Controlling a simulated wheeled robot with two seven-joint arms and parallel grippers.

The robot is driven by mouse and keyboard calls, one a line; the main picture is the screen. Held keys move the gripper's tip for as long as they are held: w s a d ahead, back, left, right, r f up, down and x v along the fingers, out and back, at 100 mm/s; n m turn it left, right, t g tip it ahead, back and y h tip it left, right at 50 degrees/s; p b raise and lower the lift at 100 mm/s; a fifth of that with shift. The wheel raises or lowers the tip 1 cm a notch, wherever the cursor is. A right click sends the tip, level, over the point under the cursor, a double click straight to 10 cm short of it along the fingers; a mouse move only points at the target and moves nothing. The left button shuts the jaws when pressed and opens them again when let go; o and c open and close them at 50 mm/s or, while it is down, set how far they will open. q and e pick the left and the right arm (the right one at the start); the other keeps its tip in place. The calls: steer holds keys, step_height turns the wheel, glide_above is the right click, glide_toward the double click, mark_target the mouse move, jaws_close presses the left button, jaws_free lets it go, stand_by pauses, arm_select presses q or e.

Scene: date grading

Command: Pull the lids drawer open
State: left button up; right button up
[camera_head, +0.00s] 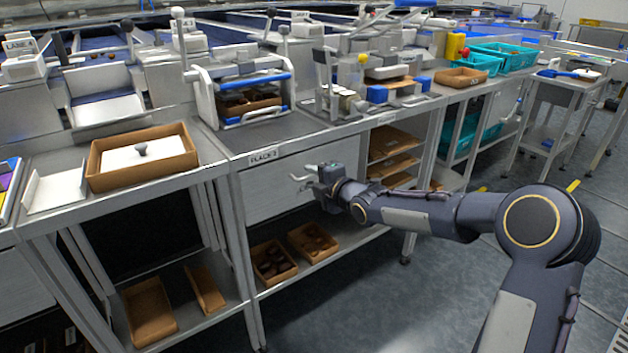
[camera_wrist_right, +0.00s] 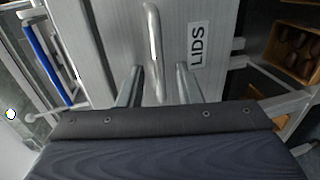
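The lids drawer (camera_head: 265,192) has a plain grey front under the middle bench and looks closed. In the right wrist view its front (camera_wrist_right: 112,40) carries a "LIDS" label (camera_wrist_right: 197,46) and a metal bar handle (camera_wrist_right: 153,45). My right gripper (camera_head: 312,176) is at the drawer front in the head view. In the wrist view my right gripper (camera_wrist_right: 159,86) has its two fingers apart, one on each side of the handle, with visible gaps between bar and fingers. My left gripper is not in view.
The bench top (camera_head: 225,140) overhangs the drawer. Below it, a shelf (camera_head: 330,258) holds two brown boxes, one of them here (camera_head: 274,262). Brown trays (camera_head: 392,165) sit on shelves just right of the drawer. The floor in front (camera_head: 365,300) is clear.

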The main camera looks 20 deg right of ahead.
steer(key=shift+c, duration=0.4)
jaws_close()
